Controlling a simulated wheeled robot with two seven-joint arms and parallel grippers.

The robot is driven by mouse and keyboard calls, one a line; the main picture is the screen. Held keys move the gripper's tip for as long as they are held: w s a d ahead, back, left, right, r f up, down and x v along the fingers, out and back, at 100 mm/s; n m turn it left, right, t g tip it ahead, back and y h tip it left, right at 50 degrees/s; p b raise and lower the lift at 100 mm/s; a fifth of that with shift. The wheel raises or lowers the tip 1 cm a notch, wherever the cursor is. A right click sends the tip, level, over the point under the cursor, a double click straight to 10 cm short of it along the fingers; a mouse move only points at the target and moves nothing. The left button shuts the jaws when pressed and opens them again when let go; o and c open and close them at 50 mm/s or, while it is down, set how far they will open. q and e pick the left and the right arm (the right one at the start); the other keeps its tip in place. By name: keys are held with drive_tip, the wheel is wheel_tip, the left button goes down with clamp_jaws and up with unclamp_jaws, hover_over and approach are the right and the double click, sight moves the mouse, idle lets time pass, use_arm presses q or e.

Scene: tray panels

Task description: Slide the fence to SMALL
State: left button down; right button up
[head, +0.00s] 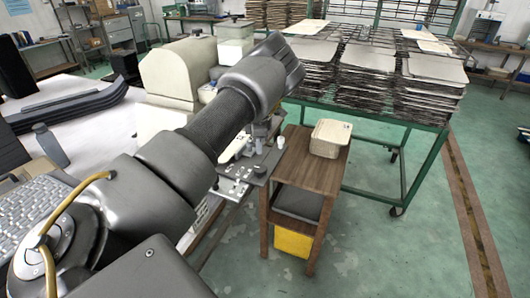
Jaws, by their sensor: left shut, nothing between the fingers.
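A cream machine (183,72) stands left of centre, behind my left arm. A grey metal work plate (262,164) with small knobs and fittings juts from its front. My left arm crosses the view from the lower left and hides much of the machine and plate. My left gripper (262,130) is just below the end of that arm, over the far part of the plate, and is shut with nothing held. I cannot tell whether it touches a fitting. The fence and the SMALL mark cannot be made out at this size. My right gripper is not in view.
A wooden stand (325,182) with a stack of pale panels (330,138) and a yellow bin (293,242) is right of the plate. A green rack (420,172) with stacked panels stands behind. A keyboard (40,215) is at the left. Floor at right is clear.

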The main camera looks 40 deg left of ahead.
use_arm(q)
drive_tip(key=shift+d, duration=0.2)
drive_tip(key=shift+r, duration=0.1)
wheel_tip(320, 180, up, 7)
drive_tip(key=p, duration=0.5)
idle(0.5)
